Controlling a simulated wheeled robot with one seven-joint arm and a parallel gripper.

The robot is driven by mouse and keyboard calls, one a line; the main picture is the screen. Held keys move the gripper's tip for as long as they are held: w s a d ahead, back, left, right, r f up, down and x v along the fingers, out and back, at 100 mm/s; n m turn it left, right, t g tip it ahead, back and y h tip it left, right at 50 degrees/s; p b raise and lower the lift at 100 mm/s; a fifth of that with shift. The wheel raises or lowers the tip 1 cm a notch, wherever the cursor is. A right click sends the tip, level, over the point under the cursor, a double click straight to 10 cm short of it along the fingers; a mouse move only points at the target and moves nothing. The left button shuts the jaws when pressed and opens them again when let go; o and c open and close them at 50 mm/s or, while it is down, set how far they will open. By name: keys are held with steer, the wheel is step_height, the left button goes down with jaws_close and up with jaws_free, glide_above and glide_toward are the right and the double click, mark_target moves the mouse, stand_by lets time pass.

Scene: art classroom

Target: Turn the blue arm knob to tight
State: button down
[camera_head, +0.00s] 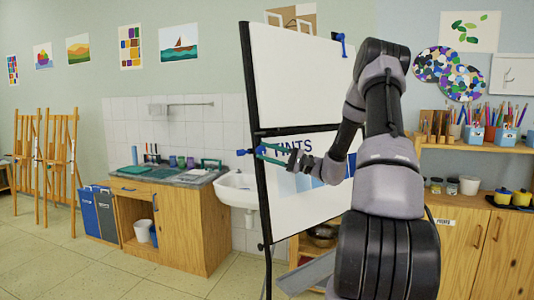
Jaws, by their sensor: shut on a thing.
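A small blue arm knob (241,152) sits at the left edge of the easel board's black upright, about halfway up. My gripper (260,151) reaches in from the right across the front of the board, its green fingers pointing left. The fingers are shut on the blue knob at the upright. Part of the knob sticks out left of the upright. The knob's exact turn angle and any tight mark are too small to tell. A second blue knob (341,40) is at the top right of the board, apart from my gripper.
The white upper board (295,80) and the lower board with "TINTS" lettering (290,205) stand close behind my arm. A white sink (238,190) and a wooden counter (190,225) are to the left. A shelf cabinet (455,240) is at right. The floor at front left is clear.

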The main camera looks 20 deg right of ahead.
stand_by(0.4)
steer(key=shift+c, duration=2.3)
jaws_free()
steer(key=shift+d, duration=0.1)
steer(key=v, duration=1)
steer(key=shift+s+d+f, duration=0.2)
